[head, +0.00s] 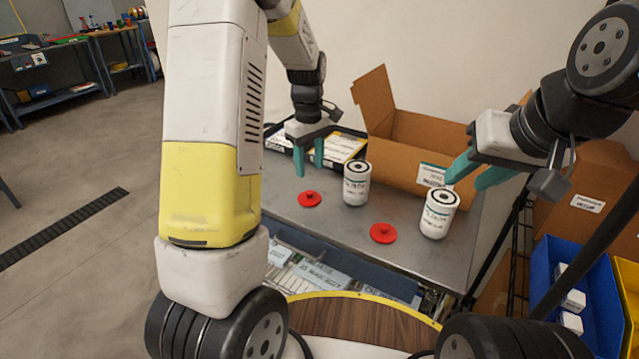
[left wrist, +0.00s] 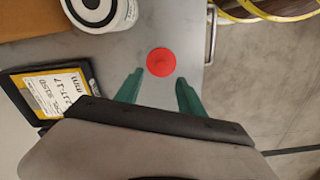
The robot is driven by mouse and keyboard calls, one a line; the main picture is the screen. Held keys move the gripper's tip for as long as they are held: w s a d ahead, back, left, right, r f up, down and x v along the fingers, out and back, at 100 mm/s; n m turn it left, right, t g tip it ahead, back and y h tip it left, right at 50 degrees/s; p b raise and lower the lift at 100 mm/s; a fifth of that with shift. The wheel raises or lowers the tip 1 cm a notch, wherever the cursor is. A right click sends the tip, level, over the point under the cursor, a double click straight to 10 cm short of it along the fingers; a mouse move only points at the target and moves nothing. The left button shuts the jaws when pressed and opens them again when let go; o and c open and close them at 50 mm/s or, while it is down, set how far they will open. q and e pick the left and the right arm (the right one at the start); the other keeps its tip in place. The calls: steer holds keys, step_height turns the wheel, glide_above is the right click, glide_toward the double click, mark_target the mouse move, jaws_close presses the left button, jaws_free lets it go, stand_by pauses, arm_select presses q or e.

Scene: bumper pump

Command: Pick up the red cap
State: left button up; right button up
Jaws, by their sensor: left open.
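A red cap (head: 310,199) with a small knob lies on the grey metal table. It also shows in the left wrist view (left wrist: 161,62), just beyond the gap between my left fingertips. A second red cap (head: 383,233) lies nearer the table's front edge. My left gripper (head: 309,170) is open and empty, pointing down above the first cap and apart from it. My right gripper (head: 464,184) has its fingers apart, with nothing seen between them. It is close above a white canister; whether it touches is unclear.
White canisters stand upright at the middle (head: 356,186) and right (head: 437,222) of the table. An open cardboard box (head: 410,130) is behind them. A dark tray (head: 347,133) with labelled packs lies at the back left.

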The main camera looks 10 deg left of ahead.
mark_target(310, 193)
arm_select(q)
step_height(310, 193, down, 8)
steer(key=shift+s+f, duration=0.15)
steer(key=shift+f, duration=0.05)
stand_by(0.3)
jaws_close()
